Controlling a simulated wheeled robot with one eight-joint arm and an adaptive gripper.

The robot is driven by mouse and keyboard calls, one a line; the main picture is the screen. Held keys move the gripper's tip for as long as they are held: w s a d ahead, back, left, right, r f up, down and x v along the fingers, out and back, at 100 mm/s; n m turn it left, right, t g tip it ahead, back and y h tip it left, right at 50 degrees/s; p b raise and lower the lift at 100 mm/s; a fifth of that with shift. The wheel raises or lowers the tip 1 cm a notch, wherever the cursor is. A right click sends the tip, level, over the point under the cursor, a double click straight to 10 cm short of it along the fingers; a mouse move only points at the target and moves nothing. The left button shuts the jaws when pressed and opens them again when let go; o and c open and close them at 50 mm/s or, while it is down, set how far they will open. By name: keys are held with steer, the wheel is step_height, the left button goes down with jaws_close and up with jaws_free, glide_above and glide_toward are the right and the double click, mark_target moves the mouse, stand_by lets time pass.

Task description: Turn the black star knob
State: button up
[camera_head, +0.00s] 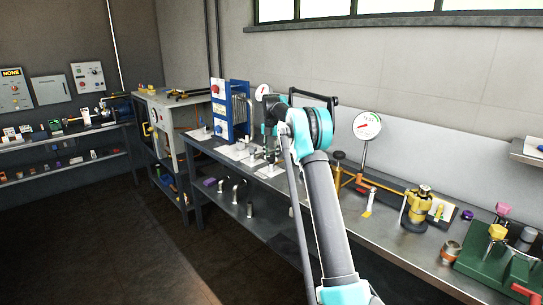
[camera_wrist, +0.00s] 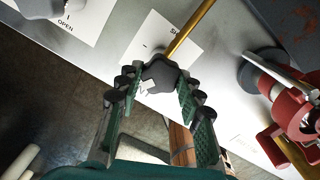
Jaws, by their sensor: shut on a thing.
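The black star knob (camera_wrist: 160,76) is in the upper middle of the wrist view, at the near end of a brass rod (camera_wrist: 192,28). My gripper (camera_wrist: 157,82) has its green-padded fingers on both sides of the knob and is shut on it. A white label plate (camera_wrist: 170,42) lies under the rod, its text partly hidden. In the head view my arm reaches over the bench, and its own links largely hide the gripper and knob.
A red valve (camera_wrist: 296,108) stands close at the right in the wrist view. In the head view, a blue panel unit (camera_head: 222,112) stands behind and left of my gripper. A dial gauge (camera_head: 366,125), a brass valve (camera_head: 418,203) and a green fixture (camera_head: 488,268) stand farther right on the bench (camera_head: 385,232).

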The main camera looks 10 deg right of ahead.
mark_target(272, 156)
steer(key=o, duration=1.1)
steer(key=shift+o, duration=0.2)
steer(key=shift+r, duration=0.1)
step_height(272, 156, up, 12)
